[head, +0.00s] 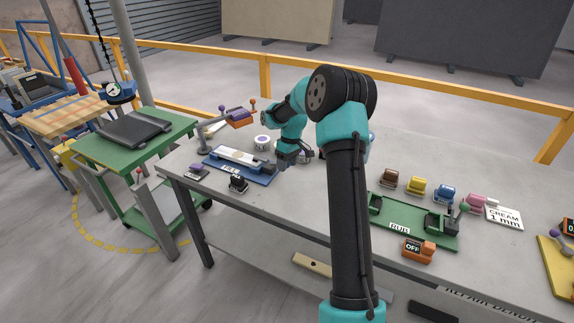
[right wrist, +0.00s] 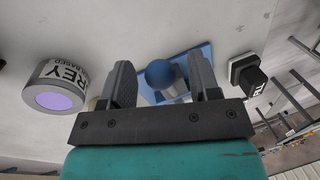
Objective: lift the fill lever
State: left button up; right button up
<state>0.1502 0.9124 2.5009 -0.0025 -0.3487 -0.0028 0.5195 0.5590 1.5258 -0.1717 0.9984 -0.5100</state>
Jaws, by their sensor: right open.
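The blue fill fixture (head: 262,176) lies at the left part of the slab table, with a pale strip on it and a front label that seems to read FILL. In the right wrist view, a blue ball knob (right wrist: 160,74), apparently the fill lever's end, is between my right gripper's fingers, with the blue fixture (right wrist: 203,50) behind it. My right gripper (head: 288,161) is open at the fixture's right end; it also shows in the right wrist view (right wrist: 160,62). My left gripper is out of view.
A white can (head: 262,142) stands behind the fixture; a labelled can (right wrist: 55,88) shows in the wrist view. A black block (head: 238,184) stands in front. A green RUB fixture (head: 400,222) lies at right.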

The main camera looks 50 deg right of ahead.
jog(key=shift+f, duration=0.35)
jog(key=shift+c, duration=0.4)
grip_shut()
